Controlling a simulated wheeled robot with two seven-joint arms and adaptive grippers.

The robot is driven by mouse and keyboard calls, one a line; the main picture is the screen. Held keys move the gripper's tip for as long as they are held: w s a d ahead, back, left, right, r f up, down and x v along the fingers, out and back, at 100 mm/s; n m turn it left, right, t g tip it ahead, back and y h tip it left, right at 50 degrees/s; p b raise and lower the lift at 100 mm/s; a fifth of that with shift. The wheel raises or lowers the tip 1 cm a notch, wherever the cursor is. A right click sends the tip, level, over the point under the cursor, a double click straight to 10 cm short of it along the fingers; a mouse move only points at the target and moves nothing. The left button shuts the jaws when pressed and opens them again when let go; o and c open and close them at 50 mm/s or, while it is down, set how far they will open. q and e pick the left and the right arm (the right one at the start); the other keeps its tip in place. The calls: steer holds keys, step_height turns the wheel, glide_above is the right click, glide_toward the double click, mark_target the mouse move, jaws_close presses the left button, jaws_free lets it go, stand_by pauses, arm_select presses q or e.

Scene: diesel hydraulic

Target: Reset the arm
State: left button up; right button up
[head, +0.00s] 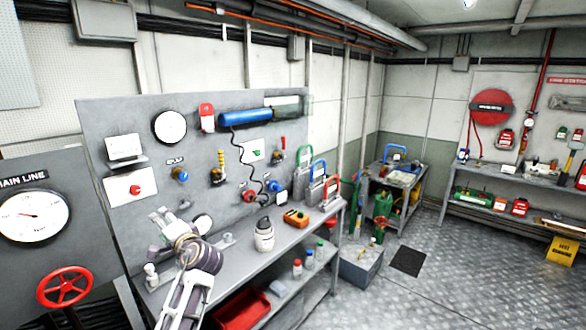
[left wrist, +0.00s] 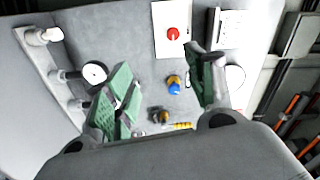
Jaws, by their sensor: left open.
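My left arm reaches in from the bottom of the head view, and its gripper (head: 168,222) is in front of the grey panel (head: 100,112), above the left end of the workbench (head: 226,262). In the left wrist view the two green-padded fingers of the left gripper (left wrist: 165,85) are spread apart with nothing between them. Behind them the panel shows a red button (left wrist: 172,33) on a white plate, a blue knob (left wrist: 174,86) and a small gauge (left wrist: 95,73). My right gripper does not show.
A white bottle (head: 264,236) and an orange device (head: 296,217) stand on the bench right of my arm. A red wheel valve (head: 64,287) and large gauge (head: 34,215) are at left. A grey box (head: 360,262) stands on the floor. Open floor (head: 440,275) lies at right.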

arm_select(q)
steer(key=s+d+f+n+g+h, duration=0.1)
steer(key=s+d+f+g+h, duration=0.15)
steer(key=s+f, duration=0.55)
steer(key=s+d+f+n+g+h, duration=0.1)
steer(key=s+d+f+h, duration=0.25)
steer(key=s+f, duration=0.4)
steer(key=s+d+f+n+g+h, duration=0.1)
steer(key=s+d+f+g+h, duration=0.2)
steer(key=s+f, duration=0.5)
steer(key=s+d+f+g+h, duration=0.1)
steer(key=s+d+f+h, duration=0.4)
steer(key=s, duration=0.6)
step_height(320, 180, down, 35)
steer(key=s+d+g+b, duration=0.1)
steer(key=s+g+b, duration=0.1)
steer(key=s, duration=0.1)
steer(key=s+a+f, duration=0.2)
steer(key=s+f, duration=0.8)
steer(key=s, duration=0.1)
steer(key=s+a+f+b, duration=0.1)
steer(key=s+a+f, duration=0.1)
steer(key=s+f, duration=0.9)
steer(key=shift+f+g+y, duration=0.3)
steer(key=shift+g+y, duration=0.1)
steer(key=shift+g, duration=0.05)
steer(key=shift+o, duration=0.3)
